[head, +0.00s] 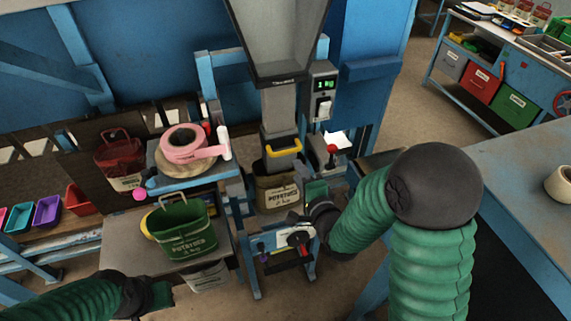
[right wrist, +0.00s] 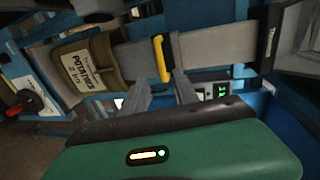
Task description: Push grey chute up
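The grey chute (head: 280,105) hangs below a grey hopper, with a yellow handle (head: 285,153) on its lower dark section. Its lower end reaches the mouth of an olive potato sack (head: 279,196); how far inside is hidden. My right gripper (head: 312,193) is right of the sack, below the handle. In the right wrist view, its two grey fingers (right wrist: 163,84) are apart and empty, with the yellow handle (right wrist: 162,58) just beyond their tips; contact is unclear. My left gripper (head: 158,294) is low at the left, away from the chute; its fingers are unclear.
A control box (head: 321,92) with a green display is right of the chute, with a red-knobbed lever (head: 332,150) below. A green potato sack (head: 184,228) stands on a low table. Pink tape (head: 185,145) lies on a stand to the left. Blue frame posts crowd the chute.

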